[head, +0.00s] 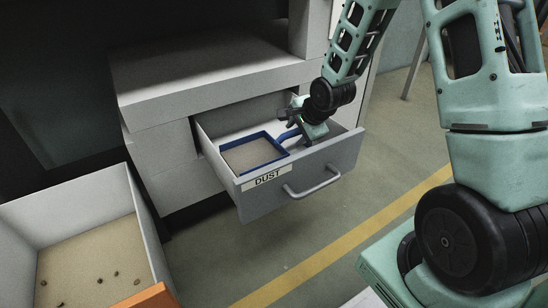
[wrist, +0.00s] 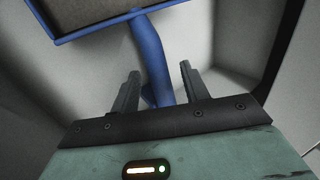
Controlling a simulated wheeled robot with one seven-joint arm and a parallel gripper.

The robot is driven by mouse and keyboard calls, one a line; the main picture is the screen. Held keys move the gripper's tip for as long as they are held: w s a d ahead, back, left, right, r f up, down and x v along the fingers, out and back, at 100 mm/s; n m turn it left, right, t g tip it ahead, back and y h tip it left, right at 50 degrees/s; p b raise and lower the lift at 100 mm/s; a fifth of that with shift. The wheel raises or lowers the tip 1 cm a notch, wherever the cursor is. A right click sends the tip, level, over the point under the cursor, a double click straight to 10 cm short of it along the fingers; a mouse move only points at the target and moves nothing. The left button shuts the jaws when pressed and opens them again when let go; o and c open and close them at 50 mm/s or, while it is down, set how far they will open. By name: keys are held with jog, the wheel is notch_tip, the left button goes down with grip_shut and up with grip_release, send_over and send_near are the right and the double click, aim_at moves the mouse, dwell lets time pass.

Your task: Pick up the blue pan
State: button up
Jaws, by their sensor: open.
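The blue pan (head: 252,154) lies in the open drawer labelled DUST. It has a square blue rim, a tan-grey inside and a blue handle pointing to the back right. My gripper (head: 296,130) is down in the drawer at the handle end. In the wrist view, the pan's blue handle (wrist: 152,55) runs down between the two open dark fingers of my gripper (wrist: 158,85), closer to the left finger. I cannot tell whether a finger touches it.
The drawer (head: 262,200) has a grey front with a bar handle (head: 312,183), and its walls are close around my gripper. A grey cabinet (head: 200,75) stands above and behind. A white-walled box (head: 85,205) with several small dark bits is at lower left. Open floor lies to the right.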

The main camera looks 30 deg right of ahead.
jog(key=shift+w+f, duration=0.25)
grip_shut()
jog(key=shift+r, duration=0.1)
